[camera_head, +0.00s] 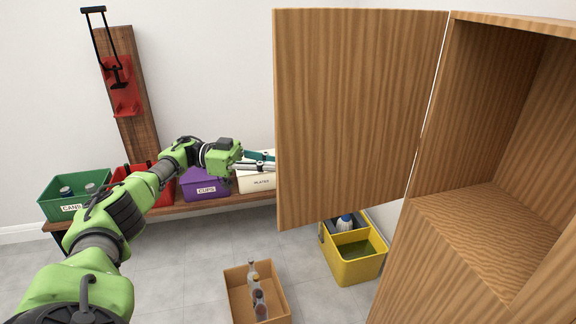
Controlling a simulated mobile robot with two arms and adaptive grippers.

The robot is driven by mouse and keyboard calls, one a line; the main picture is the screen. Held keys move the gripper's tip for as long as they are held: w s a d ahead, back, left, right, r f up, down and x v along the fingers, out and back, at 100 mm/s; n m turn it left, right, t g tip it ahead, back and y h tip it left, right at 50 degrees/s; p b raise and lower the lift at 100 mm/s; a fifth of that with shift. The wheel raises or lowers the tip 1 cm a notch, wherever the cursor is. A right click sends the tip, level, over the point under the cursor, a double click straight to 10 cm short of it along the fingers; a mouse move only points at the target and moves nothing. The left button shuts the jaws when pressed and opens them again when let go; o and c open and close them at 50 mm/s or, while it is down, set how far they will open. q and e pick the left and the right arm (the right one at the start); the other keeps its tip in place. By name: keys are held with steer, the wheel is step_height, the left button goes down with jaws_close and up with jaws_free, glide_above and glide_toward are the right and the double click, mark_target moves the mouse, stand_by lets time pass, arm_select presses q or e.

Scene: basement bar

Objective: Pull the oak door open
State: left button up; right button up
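The oak door (355,110) stands swung wide open on the left side of the wooden cabinet (480,235). The cabinet's interior shows an upper space and a shelf. My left arm reaches in from the left. My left gripper (262,161) is at the door's free left edge, and its fingertips seem to pass behind the door. The tips are hidden, so I cannot tell whether they touch the door or how far apart they are. No handle shows on the visible face. My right gripper is out of view.
A low wooden bench (188,208) by the wall holds a green bin (62,207), a purple bin (205,190), a red bin and a white bin (256,185). A cardboard box (280,303) with bottles and a yellow bin (357,268) stand on the floor below the door.

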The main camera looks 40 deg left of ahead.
arm_select(q)
steer(key=shift+v, duration=1.95)
